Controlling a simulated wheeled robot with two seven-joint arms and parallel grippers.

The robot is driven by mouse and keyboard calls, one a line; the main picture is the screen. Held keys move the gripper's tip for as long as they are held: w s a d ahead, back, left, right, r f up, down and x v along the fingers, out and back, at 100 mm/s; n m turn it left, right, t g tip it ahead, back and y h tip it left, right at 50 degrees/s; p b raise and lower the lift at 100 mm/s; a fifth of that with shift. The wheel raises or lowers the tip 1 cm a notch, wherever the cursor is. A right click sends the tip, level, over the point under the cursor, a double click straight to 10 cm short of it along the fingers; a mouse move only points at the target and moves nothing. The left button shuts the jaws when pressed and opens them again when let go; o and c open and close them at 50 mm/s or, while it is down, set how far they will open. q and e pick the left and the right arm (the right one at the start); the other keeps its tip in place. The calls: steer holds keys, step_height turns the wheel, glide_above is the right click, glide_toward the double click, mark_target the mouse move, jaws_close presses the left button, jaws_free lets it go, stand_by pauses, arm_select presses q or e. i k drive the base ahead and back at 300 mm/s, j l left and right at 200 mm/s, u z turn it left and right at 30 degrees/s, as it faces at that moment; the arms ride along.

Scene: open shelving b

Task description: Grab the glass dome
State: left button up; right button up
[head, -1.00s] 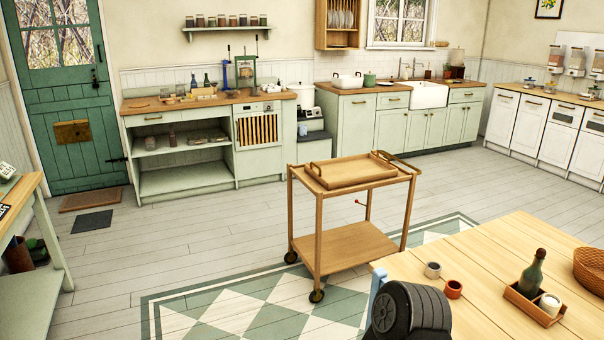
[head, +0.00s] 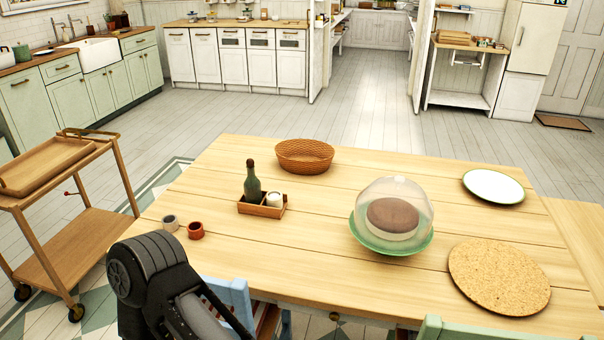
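The glass dome (head: 397,190) is clear and stands on a green plate (head: 366,236) on the wooden table, right of the middle in the head view. A round brown cake-like thing (head: 392,215) shows inside it. A dark link of one of my arms shows at the lower left, well apart from the dome. Neither of my grippers is in view.
On the table (head: 330,254) are a wicker basket (head: 304,156), a small wooden tray (head: 262,210) with a bottle (head: 252,182), two small cups, a white plate (head: 493,186) and a cork mat (head: 499,277). Chairs (head: 232,298) stand at the near edge. A trolley (head: 85,233) stands left.

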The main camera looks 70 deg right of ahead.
mark_target(391, 213)
steer(key=z, duration=3.7)
